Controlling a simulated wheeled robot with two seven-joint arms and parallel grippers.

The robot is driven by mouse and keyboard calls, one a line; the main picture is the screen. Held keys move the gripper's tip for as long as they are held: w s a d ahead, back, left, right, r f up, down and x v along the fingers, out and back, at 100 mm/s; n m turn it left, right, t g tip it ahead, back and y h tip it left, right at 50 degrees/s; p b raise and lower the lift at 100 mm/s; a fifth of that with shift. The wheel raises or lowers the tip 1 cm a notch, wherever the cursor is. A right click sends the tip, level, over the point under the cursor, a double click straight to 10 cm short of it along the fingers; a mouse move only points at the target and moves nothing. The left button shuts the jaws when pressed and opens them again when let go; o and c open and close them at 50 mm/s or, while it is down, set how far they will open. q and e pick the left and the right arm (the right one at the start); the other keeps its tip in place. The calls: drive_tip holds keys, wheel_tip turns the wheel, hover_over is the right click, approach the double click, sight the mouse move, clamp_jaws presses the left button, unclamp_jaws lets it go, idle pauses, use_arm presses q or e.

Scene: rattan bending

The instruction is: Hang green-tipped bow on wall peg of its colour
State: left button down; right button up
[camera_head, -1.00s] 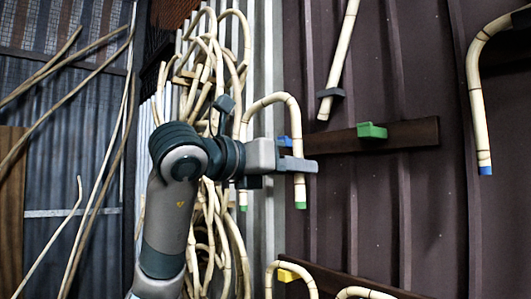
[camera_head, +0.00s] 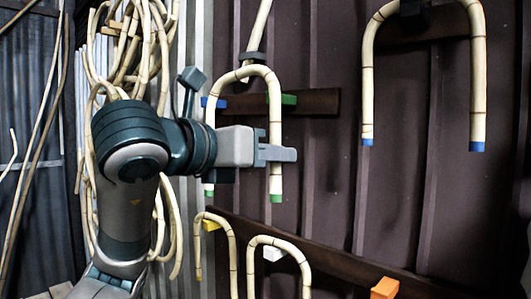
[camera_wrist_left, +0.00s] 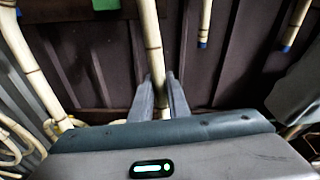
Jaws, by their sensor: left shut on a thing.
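The green-tipped bow (camera_head: 275,110) is an upright pale rattan arch with both green ends pointing down. My left gripper (camera_head: 275,153) is shut on its right leg, a little above the tip. The left wrist view also shows the bow's leg (camera_wrist_left: 152,45) between the gripper's fingers (camera_wrist_left: 161,97). The green peg (camera_head: 289,99) sits on a dark wall board, just right of the bow's right leg in the head view. In the wrist view the green peg (camera_wrist_left: 105,4) is left of the leg. I cannot tell the depth gap to the wall. My right gripper is not in view.
A blue-tipped bow (camera_head: 477,90) hangs at the upper right. Lower down are a yellow peg (camera_head: 211,225), a white peg (camera_head: 273,254), an orange peg (camera_head: 385,288) and two more bows. Rattan bundles hang at left.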

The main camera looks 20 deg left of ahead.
use_arm(q)
drive_tip(key=p+x, duration=0.1)
drive_tip(key=x, duration=1)
drive_tip(key=shift+d, duration=0.35)
idle(1.0)
drive_tip(key=shift+w, duration=0.1)
idle(0.4)
drive_tip(key=c, duration=1.6)
unclamp_jaws()
